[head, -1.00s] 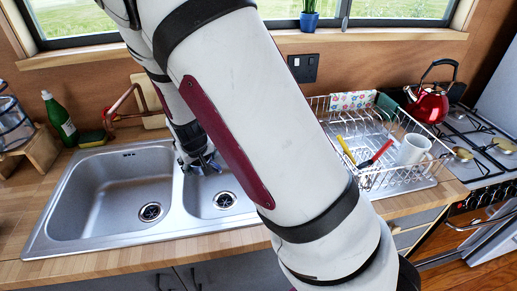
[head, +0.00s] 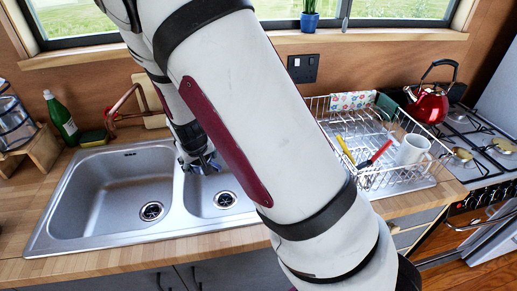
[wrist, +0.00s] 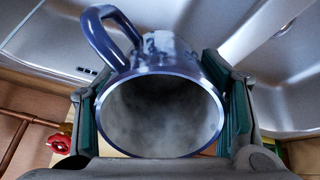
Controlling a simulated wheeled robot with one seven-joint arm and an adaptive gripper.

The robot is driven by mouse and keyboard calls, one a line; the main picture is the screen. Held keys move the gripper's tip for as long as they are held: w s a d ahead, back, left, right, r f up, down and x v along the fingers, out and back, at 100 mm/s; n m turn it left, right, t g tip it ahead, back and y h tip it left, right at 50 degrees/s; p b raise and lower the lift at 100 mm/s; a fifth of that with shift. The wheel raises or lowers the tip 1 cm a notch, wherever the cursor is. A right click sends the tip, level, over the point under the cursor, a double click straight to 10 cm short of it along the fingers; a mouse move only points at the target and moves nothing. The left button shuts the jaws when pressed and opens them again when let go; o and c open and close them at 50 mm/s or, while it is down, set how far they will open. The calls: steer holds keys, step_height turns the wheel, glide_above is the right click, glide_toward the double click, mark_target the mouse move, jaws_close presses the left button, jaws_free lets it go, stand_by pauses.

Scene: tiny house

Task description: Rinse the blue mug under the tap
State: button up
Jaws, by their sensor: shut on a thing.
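My gripper (wrist: 168,115) is shut on the blue mug (wrist: 160,62), with a dark green finger pad on each side of it. The mug's open mouth faces the wrist camera, its inside looks grey and empty, and its handle points up and left in that view. In the head view my gripper (head: 203,165) is over the sink, near the divider between the two basins; the mug is mostly hidden there. The copper tap (head: 122,102) stands behind the sink. In the wrist view a copper pipe (wrist: 14,146) and a red tap handle (wrist: 60,143) show at lower left. No water is visible.
The large left basin (head: 115,190) and small right basin (head: 228,190) look empty. A green bottle (head: 62,120) and a sponge (head: 93,138) stand behind the sink. A wire dish rack (head: 385,180) with a white mug (head: 412,150) is at right, beside the hob with a red kettle (head: 428,103).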

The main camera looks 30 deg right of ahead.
steer(key=shift+s+d, duration=0.1)
steer(key=shift+s, duration=0.1)
steer(key=shift+s+d+p, duration=0.1)
steer(key=shift+s+p, duration=0.25)
steer(key=shift+w, duration=0.2)
stand_by(0.3)
steer(key=shift+w+a, duration=0.2)
steer(key=shift+w, duration=0.2)
steer(key=shift+s, duration=0.1)
steer(key=shift+s+d, duration=0.2)
steer(key=shift+s, duration=0.3)
steer(key=shift+w, duration=0.15)
steer(key=shift+w+a, duration=0.2)
steer(key=shift+w, duration=0.25)
steer(key=shift+s, duration=0.15)
